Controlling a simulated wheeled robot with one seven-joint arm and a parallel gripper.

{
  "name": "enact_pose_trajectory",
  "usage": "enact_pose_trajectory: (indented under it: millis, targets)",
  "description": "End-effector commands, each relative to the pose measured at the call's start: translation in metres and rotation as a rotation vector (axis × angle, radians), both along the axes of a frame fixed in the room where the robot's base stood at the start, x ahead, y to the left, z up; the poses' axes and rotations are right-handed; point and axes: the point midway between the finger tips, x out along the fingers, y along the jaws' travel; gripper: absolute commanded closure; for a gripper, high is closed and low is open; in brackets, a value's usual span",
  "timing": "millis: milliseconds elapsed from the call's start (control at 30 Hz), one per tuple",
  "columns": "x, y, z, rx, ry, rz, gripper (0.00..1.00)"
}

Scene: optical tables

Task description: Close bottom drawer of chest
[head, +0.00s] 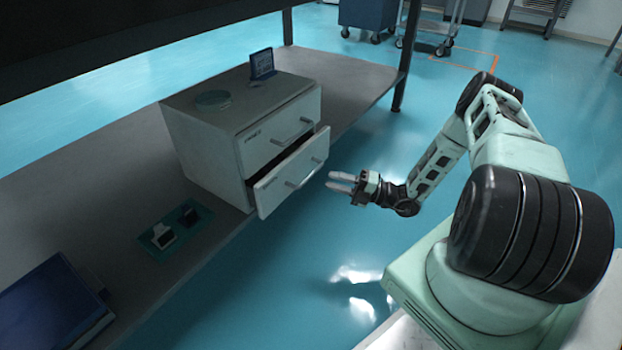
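A chest (207,152) with two white-fronted drawers stands on the low grey shelf. Its top drawer (281,125) looks shut. Its bottom drawer (292,173) is pulled out, with a dark gap above its front and a bar handle (305,175) across it. My gripper (329,182) is just right of the bottom drawer's front, pointing left toward it. Its two fingers are apart with nothing seen between them. It appears clear of the drawer, but the exact distance is hard to tell.
On the chest lie a round clear dish (212,99) and a small upright framed display (262,64). A green tray (158,238) with small items and a dark blue box (52,310) are on the shelf (115,165). A table leg (407,55) stands behind. Floor right of the shelf is open.

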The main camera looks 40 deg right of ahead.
Motion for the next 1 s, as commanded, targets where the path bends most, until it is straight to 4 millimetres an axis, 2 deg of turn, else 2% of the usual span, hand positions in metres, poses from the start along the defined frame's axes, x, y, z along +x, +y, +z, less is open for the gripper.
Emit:
enact_pose_trajectory:
  millis: [200, 400, 800, 833, 933, 1000]
  targets:
    - [0.032, 0.03, 0.006, -0.001, -0.003, 0.003, 0.68]
    - [0.049, 0.046, 0.011, -0.001, -0.002, 0.002, 0.68]
    - [0.055, 0.051, 0.014, -0.001, -0.001, 0.0, 0.68]
    - [0.055, 0.051, 0.014, -0.001, -0.001, 0.0, 0.71]
    - [0.055, 0.051, 0.014, -0.001, -0.001, 0.0, 0.99]
    - [0.055, 0.05, 0.014, -0.001, -0.001, 0.0, 1.0]
